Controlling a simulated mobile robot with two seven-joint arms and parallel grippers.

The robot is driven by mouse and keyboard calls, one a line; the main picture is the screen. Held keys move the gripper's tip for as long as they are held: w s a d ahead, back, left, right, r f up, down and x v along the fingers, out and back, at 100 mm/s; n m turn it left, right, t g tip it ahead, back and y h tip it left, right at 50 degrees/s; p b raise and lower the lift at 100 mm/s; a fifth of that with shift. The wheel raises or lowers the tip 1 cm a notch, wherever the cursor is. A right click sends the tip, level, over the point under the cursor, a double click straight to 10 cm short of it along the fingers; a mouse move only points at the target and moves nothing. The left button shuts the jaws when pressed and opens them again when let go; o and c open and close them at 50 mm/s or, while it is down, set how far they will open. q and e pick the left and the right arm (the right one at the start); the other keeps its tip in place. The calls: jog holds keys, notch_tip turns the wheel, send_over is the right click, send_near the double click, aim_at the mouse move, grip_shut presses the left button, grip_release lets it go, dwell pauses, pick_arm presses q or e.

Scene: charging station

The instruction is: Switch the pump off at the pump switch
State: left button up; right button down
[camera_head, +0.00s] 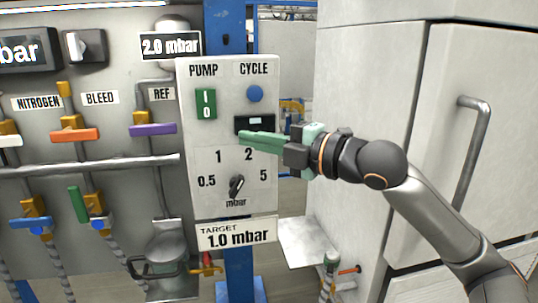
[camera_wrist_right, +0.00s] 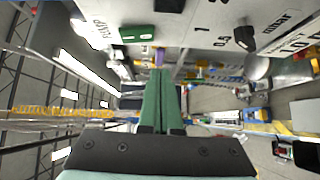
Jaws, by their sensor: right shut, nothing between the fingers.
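The pump switch (camera_head: 206,104) is a green rocker marked I and 0, under the PUMP label at the upper left of a white control box (camera_head: 187,165). It also shows in the right wrist view (camera_wrist_right: 136,33), above and slightly left of the fingertips. I cannot tell which half is pressed in. My right gripper (camera_head: 243,138) reaches in from the right, with green fingers shut and empty. Its tips overlap the box below and right of the switch in the head view, just under a black window. The wrist view also shows the shut fingers (camera_wrist_right: 160,75). My left gripper is not in view.
A blue CYCLE button (camera_head: 255,93) and the black window (camera_head: 255,124) are right of the switch. A black mbar knob (camera_head: 236,186) is below. Valves with coloured handles (camera_head: 75,134) line the left panel. A grey cabinet (camera_head: 370,90) stands right.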

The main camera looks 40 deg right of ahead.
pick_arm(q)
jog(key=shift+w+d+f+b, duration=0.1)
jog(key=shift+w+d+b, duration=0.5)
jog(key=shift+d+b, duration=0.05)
pick_arm(e)
jog(key=v, duration=0.3)
jog(key=shift+f, duration=0.2)
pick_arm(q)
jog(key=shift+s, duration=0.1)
